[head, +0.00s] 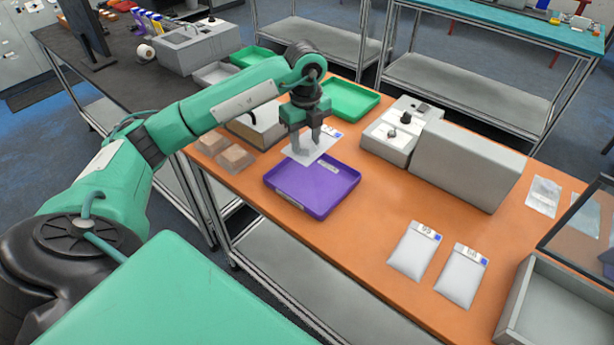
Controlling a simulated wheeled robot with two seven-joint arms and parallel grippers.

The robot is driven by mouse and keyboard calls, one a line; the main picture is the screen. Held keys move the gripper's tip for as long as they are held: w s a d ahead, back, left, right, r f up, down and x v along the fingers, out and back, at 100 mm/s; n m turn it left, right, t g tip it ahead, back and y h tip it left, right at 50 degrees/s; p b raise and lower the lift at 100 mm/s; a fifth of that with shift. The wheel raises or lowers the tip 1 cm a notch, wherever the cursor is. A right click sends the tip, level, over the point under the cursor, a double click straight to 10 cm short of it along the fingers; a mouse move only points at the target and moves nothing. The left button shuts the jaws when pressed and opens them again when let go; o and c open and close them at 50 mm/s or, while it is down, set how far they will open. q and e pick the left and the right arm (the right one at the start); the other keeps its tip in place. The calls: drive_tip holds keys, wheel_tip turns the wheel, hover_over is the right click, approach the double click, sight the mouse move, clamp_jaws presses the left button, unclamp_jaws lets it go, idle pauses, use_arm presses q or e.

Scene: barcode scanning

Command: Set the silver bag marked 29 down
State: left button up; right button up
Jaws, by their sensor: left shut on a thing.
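My left gripper (309,138) points down over the back left part of the purple tray (338,194). It is shut on a silver bag (318,150), which hangs tilted and partly overlaps the tray in the picture. The bag has a white label with a blue mark at its upper right. The number on the label is too small to read for certain. I cannot tell whether the bag touches the tray. My right gripper is not in view.
Two silver bags (414,252) (461,276) lie at the front right of the orange table (370,240). A green tray (350,99) is behind the purple one. A grey box machine (468,164) stands to the right, brown boxes (235,158) to the left. A grey bin (565,312) is at the lower right.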

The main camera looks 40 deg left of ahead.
use_arm(q)
drive_tip(key=p, duration=0.2)
hover_over(306, 188)
wheel_tip(306, 188, down, 10)
drive_tip(key=shift+r, duration=0.2)
wheel_tip(306, 188, down, 4)
drive_tip(key=shift+a+f+p, duration=0.1)
drive_tip(key=shift+f+p, duration=0.05)
drive_tip(key=shift+p, duration=0.4)
drive_tip(key=shift+f, duration=0.1)
drive_tip(key=o, duration=1.1)
